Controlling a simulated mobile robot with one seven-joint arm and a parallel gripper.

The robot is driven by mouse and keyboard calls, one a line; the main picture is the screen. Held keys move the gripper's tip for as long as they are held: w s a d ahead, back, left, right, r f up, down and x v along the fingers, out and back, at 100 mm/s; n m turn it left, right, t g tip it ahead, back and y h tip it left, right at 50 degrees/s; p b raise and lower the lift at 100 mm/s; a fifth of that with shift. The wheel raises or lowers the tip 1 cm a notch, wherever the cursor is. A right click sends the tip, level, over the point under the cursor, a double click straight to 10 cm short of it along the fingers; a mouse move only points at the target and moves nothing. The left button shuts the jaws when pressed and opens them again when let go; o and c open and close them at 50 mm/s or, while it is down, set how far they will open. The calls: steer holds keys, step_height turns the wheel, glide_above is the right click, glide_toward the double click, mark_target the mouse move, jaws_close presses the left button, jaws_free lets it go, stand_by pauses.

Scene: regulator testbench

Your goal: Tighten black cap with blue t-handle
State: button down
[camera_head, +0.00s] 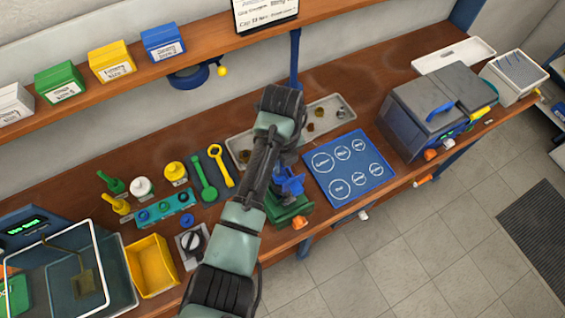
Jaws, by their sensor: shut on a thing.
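My arm reaches up from the bottom of the head view and bends down over the bench. My gripper (287,167) is mostly hidden by the arm links. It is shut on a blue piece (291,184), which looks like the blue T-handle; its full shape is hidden. The blue piece is right above a green fixture (287,211) near the bench's front edge. Whether it touches what the fixture holds cannot be told. I cannot make out the black cap at the fixture. A black round knob (192,240) sits on a pale block to the left.
A blue mat with white circles (348,172) lies right of the fixture. A grey tray (330,110) with small parts lies behind. Green and yellow wrenches (205,178), a teal rack (163,207) and a yellow bin (151,264) are left. A grey toolbox (407,128) stands right.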

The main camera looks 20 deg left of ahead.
steer(key=shift+r, duration=0.1)
steer(key=shift+m, duration=0.8)
steer(key=shift+a+m+p, duration=0.1)
steer(key=shift+m+p, duration=0.2)
steer(key=shift+m, duration=0.5)
steer(key=shift+m, duration=0.8)
steer(key=shift+m, duration=0.8)
